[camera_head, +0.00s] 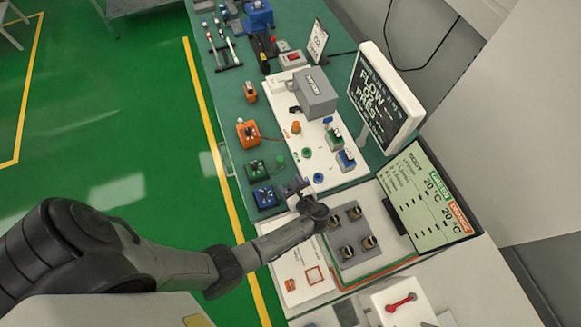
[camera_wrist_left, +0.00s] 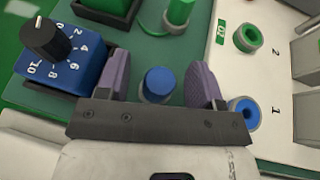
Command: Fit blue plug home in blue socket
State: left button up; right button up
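The blue plug (camera_wrist_left: 158,84) stands upright in the left wrist view, its round blue top showing above a grey collar. My left gripper (camera_wrist_left: 162,82) is open, with one purple finger on each side of the plug and a visible gap on both sides. In the head view the left gripper (camera_head: 298,187) is beside the white panel's edge and hides the blue plug. The blue socket (camera_wrist_left: 245,112), a blue ring with a dark hole, lies just right of the right finger. It also shows in the head view (camera_head: 318,178). My right gripper is not in view.
A blue dial box (camera_wrist_left: 70,55) stands close to the left finger. A green plug (camera_wrist_left: 180,12) and green socket (camera_wrist_left: 247,37) are beyond. In the head view, a grey block with several knobs (camera_head: 352,235) and a tilted screen (camera_head: 430,195) stand nearby.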

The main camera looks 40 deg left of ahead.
pick_arm(q)
jog(key=c, duration=0.9)
jog(key=shift+c, duration=0.2)
jog(key=shift+r, duration=0.15)
